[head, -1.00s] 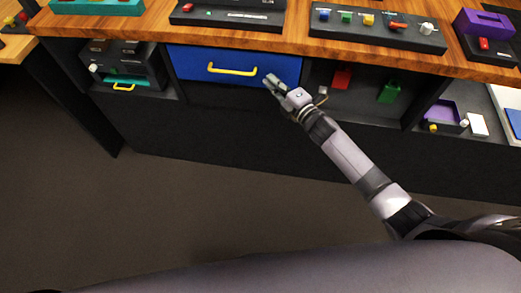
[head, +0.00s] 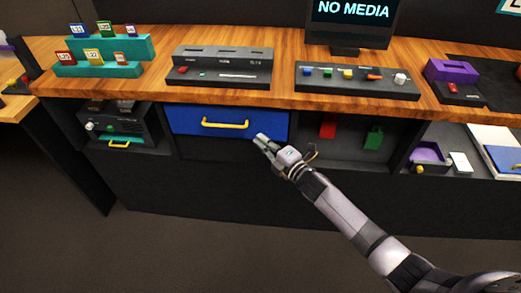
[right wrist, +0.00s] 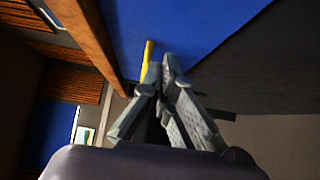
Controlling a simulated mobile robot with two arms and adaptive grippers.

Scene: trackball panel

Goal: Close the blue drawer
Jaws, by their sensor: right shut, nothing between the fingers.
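The blue drawer (head: 190,118) sits under the wooden counter in the head view, with a yellow bar handle (head: 225,125) on its front. Its front looks close to the cabinet face; I cannot tell exactly how far it stands out. My right gripper (head: 261,139) is shut and empty, at the lower right part of the drawer front, right of the handle. In the right wrist view, the shut fingertips (right wrist: 164,68) point toward the blue drawer front (right wrist: 215,20), with the yellow handle (right wrist: 149,52) just beyond them. Contact cannot be told. My left gripper is not in view.
The wooden counter (head: 285,88) overhangs the drawer. A dark unit with a teal tray (head: 120,138) is left of it. An open shelf with a red piece (head: 328,129) and a green piece (head: 373,137) is right. The floor (head: 160,250) in front is clear.

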